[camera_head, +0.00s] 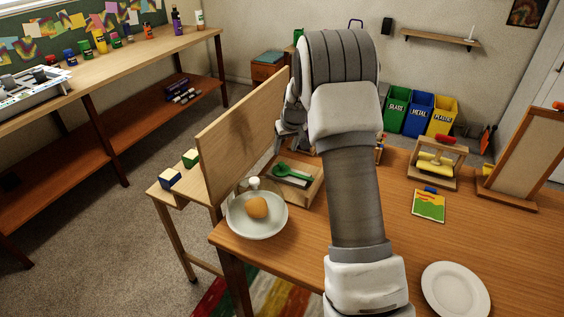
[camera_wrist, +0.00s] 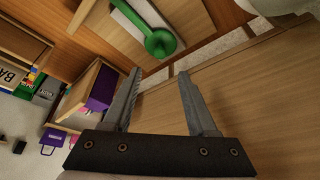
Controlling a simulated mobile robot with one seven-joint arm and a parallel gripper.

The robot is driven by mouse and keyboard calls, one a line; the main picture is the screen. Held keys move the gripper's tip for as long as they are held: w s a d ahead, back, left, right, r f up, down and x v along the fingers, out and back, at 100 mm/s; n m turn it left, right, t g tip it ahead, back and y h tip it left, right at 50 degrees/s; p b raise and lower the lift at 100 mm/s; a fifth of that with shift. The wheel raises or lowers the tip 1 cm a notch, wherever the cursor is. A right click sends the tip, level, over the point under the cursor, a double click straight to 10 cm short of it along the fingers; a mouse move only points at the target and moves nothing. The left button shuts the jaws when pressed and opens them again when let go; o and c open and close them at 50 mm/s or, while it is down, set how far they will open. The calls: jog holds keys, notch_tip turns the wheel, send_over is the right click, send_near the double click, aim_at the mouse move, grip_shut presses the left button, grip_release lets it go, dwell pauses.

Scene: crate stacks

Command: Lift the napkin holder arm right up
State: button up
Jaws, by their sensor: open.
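I cannot identify the napkin holder or its arm with certainty. A wooden frame (camera_head: 435,165) with a yellow roll and a red-topped part stands on the table at the right in the head view. In the wrist view a wooden holder-like object (camera_wrist: 75,103) with a purple piece (camera_wrist: 103,88) lies left of my fingers; which part is its arm is unclear. My gripper (camera_wrist: 159,71) is open, with nothing between its fingers. In the head view it is mostly hidden behind my forearm, near the upright wooden board (camera_head: 240,135).
A wooden tray (camera_head: 312,193) holds a green spoon (camera_head: 290,173) near the board. A bowl (camera_head: 264,229) with a bread roll stands at the table's left edge. A plate (camera_head: 455,290) and a picture card (camera_head: 429,206) lie right of my arm, with bare table between.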

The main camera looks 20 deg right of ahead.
aim_at(281, 163)
jog(key=x, duration=0.9)
jog(key=shift+b, duration=0.3)
jog(key=shift+c, duration=0.2)
jog(key=shift+r, duration=0.1)
grip_shut()
dwell(0.6)
